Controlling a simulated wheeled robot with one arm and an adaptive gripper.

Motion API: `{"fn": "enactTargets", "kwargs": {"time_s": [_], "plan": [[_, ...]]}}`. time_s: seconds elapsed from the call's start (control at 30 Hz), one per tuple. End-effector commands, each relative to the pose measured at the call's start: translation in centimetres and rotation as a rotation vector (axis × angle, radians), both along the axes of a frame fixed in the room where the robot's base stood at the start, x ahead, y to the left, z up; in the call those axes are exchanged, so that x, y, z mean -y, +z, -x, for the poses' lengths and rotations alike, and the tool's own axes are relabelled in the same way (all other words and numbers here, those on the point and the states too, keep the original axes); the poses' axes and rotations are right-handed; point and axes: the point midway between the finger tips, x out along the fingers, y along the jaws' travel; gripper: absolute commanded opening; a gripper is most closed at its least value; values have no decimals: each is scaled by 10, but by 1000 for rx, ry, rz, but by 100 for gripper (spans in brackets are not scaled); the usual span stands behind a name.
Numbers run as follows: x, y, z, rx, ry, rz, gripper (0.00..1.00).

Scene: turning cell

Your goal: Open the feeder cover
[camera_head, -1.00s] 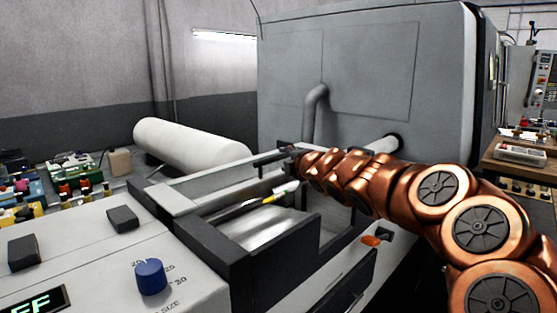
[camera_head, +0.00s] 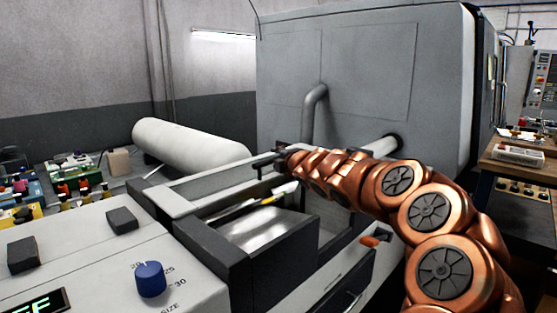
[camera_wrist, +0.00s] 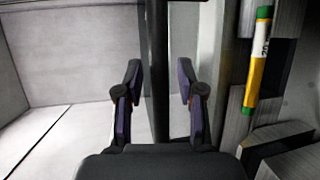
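The feeder (camera_head: 190,300) is the light grey machine with a dark-framed trough in the foreground. A long light grey panel (camera_head: 215,182), which looks like its cover, lies along the far side of the trough. My gripper (camera_head: 262,162) is over the far right end of that panel; its fingers are small and partly hidden there. In the wrist view my gripper (camera_wrist: 160,98) has its two fingers apart. A dark bar (camera_wrist: 158,60) runs between them with a gap on each side. I cannot tell how deep the bar sits between the fingers.
A yellow-and-green marked rod (camera_wrist: 258,60) lies in the trough, right of my gripper in the wrist view. A white cylinder (camera_head: 190,145) lies behind the feeder. A tall grey machine (camera_head: 370,70) with a pipe (camera_head: 312,110) stands at the back. A blue knob (camera_head: 151,279) is in front.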

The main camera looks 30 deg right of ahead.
Motion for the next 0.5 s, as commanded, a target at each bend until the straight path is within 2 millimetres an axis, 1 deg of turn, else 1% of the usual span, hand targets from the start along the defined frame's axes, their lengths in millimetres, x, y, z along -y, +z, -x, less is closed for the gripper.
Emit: {"fn": "enactTargets", "kwargs": {"time_s": [0.03, 0.3, 0.33, 0.5], "plan": [[0, 0, 0, 0, 0, 0, 30], [0, 0, 0, 0, 0, 0, 2], [0, 0, 0, -1, 0, 0, 0], [0, 0, 0, -1, 0, 0, 0]]}}
